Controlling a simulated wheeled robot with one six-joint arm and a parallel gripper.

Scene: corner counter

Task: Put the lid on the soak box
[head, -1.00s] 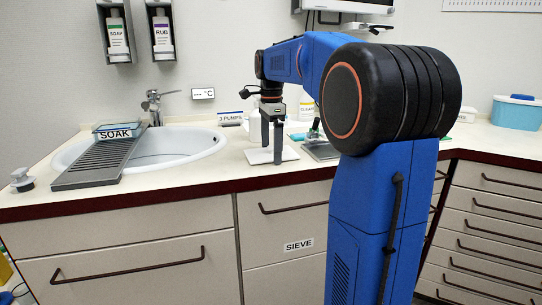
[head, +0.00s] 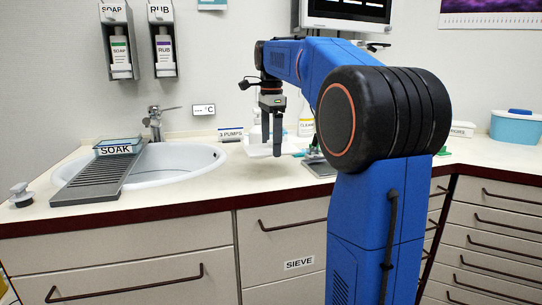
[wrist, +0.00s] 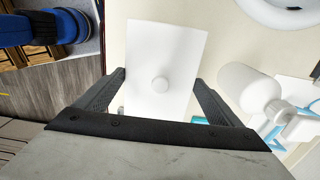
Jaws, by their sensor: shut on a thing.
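The soak box (head: 119,147), a clear, teal-tinted box with a SOAK label, stands on the grey ribbed drainboard at the sink's left side. The white rectangular lid (head: 257,151) is at my gripper (head: 271,148), over the counter right of the sink. In the wrist view the lid (wrist: 165,48) shows a round knob in its middle. My gripper (wrist: 160,78) is shut on the lid, one finger at each long edge. The lid looks roughly level and a little above the counter; the exact gap is hard to tell.
The drainboard (head: 95,178) lies across the white sink (head: 180,165), with a tap (head: 154,122) behind. A white bottle (wrist: 248,90) stands close to the lid's right in the wrist view.

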